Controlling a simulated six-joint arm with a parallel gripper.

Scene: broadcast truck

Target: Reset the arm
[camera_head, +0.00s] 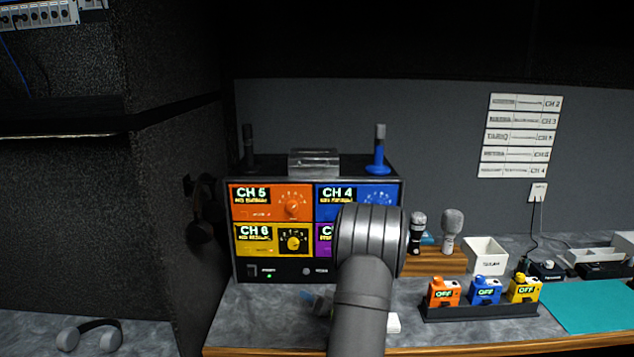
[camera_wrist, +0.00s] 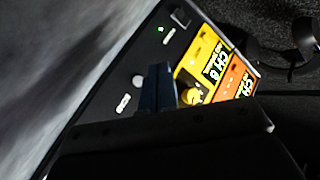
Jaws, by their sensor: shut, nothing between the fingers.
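My arm rises in front of the receiver rack in the head view and covers part of its right side. The receiver rack (camera_head: 287,269) has orange CH 5, blue CH 4 and yellow CH 6 panels, and a purple one mostly hidden by my arm. The wrist view shows the rack's black lower panel (camera_wrist: 138,80) tilted, beyond the fingers.
An orange pack (camera_head: 443,293), a blue pack (camera_head: 485,290) and a yellow pack (camera_head: 523,288), all reading OFF, stand in a dark tray (camera_head: 480,312). Two microphones stand on a wooden block (camera_head: 440,262) beside a white box (camera_head: 486,257). Headphones (camera_head: 88,335) lie at lower left. A teal mat (camera_head: 590,306) lies right.

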